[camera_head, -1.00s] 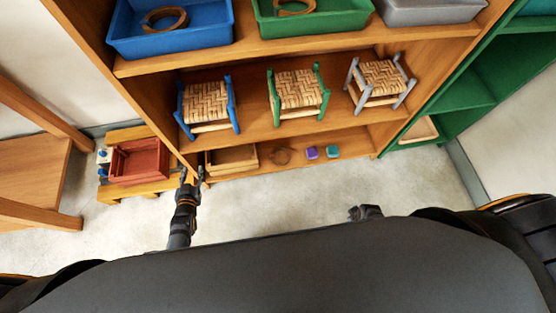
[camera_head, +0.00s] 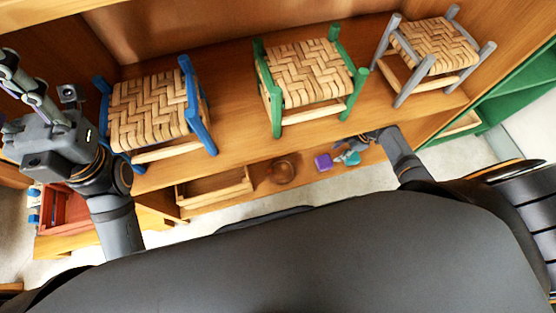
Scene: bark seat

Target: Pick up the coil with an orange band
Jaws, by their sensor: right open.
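A round, dark brown coil (camera_head: 282,170) lies on the bottom shelf, right of the wooden tray. I cannot make out an orange band on it at this size. My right gripper (camera_head: 345,148) is open at the bottom shelf, to the right of the coil and apart from it. It is over or beside a teal cube (camera_head: 352,159), which it partly hides. My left gripper (camera_head: 22,78) is raised at the far left, beside the blue-framed stool. I cannot tell whether its fingers are apart.
A purple cube (camera_head: 323,162) lies between the coil and my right gripper. A shallow wooden tray (camera_head: 215,187) is left of the coil. Stools with blue (camera_head: 150,110), green (camera_head: 308,80) and grey (camera_head: 435,50) frames stand on the shelf above. A red tray (camera_head: 65,210) is at lower left.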

